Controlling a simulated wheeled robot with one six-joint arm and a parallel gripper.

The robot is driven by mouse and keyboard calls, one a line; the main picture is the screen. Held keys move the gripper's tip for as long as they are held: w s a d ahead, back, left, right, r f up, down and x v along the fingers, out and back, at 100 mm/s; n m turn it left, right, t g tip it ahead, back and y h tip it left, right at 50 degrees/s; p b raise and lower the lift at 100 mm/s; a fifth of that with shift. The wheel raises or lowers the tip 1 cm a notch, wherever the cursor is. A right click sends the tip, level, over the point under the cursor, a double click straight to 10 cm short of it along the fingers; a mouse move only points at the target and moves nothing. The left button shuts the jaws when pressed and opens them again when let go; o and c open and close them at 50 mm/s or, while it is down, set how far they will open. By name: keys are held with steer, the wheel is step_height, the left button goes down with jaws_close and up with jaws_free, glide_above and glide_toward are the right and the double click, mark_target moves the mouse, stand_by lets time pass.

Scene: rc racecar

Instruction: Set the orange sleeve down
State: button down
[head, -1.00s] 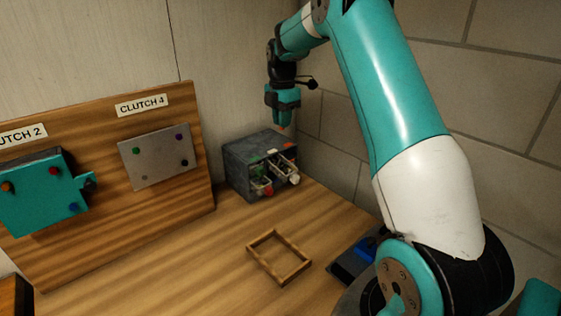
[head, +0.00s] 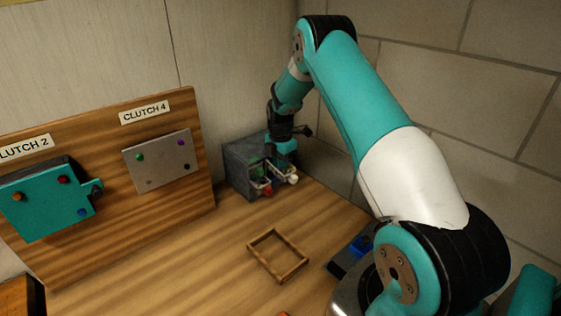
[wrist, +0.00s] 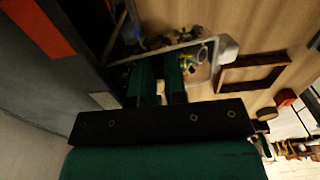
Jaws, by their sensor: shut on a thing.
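My gripper (head: 284,152) is pointing down at the grey box (head: 240,172) in the back corner of the table, close to its front right side. In the wrist view its two green fingers (wrist: 160,82) are close together, over the edge of the box's open front. The orange sleeve cannot be made out in either view now; the fingers and the box hide the grip. A white knob (head: 292,179) and a red knob (head: 267,190) stick out at the front of the box. An orange-red patch (wrist: 40,28) lies on the dark box surface in the wrist view.
A wooden frame (head: 262,264) lies flat on the table in front of the box, with bare wood around it. At the left stands a wooden board with a grey plate (head: 160,163) and a teal plate (head: 45,205). A blue-and-black item (head: 352,252) is near my arm's base.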

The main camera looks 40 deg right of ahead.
steer(key=shift+f, duration=0.2)
steer(key=c, duration=1.4)
jaws_free()
steer(key=shift+r, duration=0.1)
steer(key=shift+c, duration=0.2)
steer(key=shift+r, duration=0.1)
step_height(320, 180, up, 12)
steer(key=b, duration=0.5)
steer(key=s+a+r+m+y, duration=0.1)
steer(key=s+a+r+m, duration=0.2)
steer(key=a, duration=0.6)
steer(key=s+a+r+m, duration=0.1)
steer(key=s+a+r, duration=0.3)
steer(key=a, duration=0.5)
steer(key=s+a+m+y, duration=0.1)
steer(key=s+a+m, duration=0.1)
steer(key=s+a, duration=0.3)
steer(key=s+a+m+y, duration=0.1)
steer(key=s+a, duration=0.5)
steer(key=s, duration=0.6)
steer(key=s+a+r+m+y, duration=0.1)
steer(key=s+a+m, duration=0.3)
steer(key=s, duration=0.5)
steer(key=shift+a, duration=1.05)
